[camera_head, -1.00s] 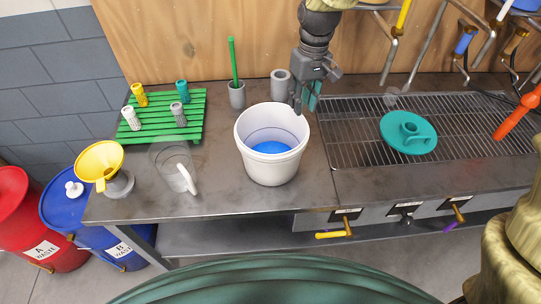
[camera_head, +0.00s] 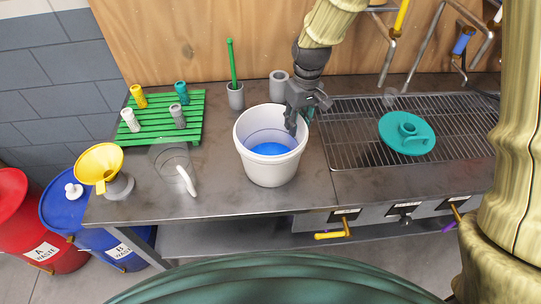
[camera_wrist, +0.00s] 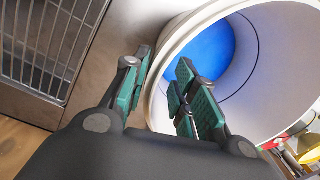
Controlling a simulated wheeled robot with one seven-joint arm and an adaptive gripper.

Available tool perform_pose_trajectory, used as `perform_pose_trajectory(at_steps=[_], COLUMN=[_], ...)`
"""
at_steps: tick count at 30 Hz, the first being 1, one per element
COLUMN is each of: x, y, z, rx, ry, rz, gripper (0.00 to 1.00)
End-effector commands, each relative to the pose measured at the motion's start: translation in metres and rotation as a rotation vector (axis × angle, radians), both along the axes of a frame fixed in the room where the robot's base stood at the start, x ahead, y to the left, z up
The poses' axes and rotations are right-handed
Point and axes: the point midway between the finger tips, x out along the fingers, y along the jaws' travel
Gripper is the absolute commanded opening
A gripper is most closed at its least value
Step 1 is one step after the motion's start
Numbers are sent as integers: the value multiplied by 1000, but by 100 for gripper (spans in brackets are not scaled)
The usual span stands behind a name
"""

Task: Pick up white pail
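The white pail (camera_head: 268,168) stands upright on the metal counter, left of the grill, with blue liquid or a blue bottom inside. My gripper (camera_head: 298,122) is at the pail's right rear rim, pointing down. In the wrist view the pail's rim (camera_wrist: 162,50) runs between my gripper's (camera_wrist: 163,76) green-padded fingers. One finger is outside the wall on the left and the others are over the inside. The fingers are apart, with a gap to the wall; whether any pad touches it I cannot tell.
A grey cup with a green stick (camera_head: 235,95) and another grey cup (camera_head: 279,84) stand behind the pail. A clear pitcher (camera_head: 172,165) is to its left, near a green rack (camera_head: 160,118) and yellow funnel (camera_head: 98,165). A teal lid (camera_head: 407,132) lies on the grill.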

Motion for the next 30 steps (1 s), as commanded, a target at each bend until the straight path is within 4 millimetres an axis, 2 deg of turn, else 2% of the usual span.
perform_pose_trajectory(at_steps=[12,22,27,30], x=[-3,-2,-2,-3], y=[0,1,0,1], z=[-37,-40,-40,-40], rx=[1,2,1,1], ry=[1,-1,-1,-1], rz=[-1,-1,0,0], gripper=[28,28,0,0])
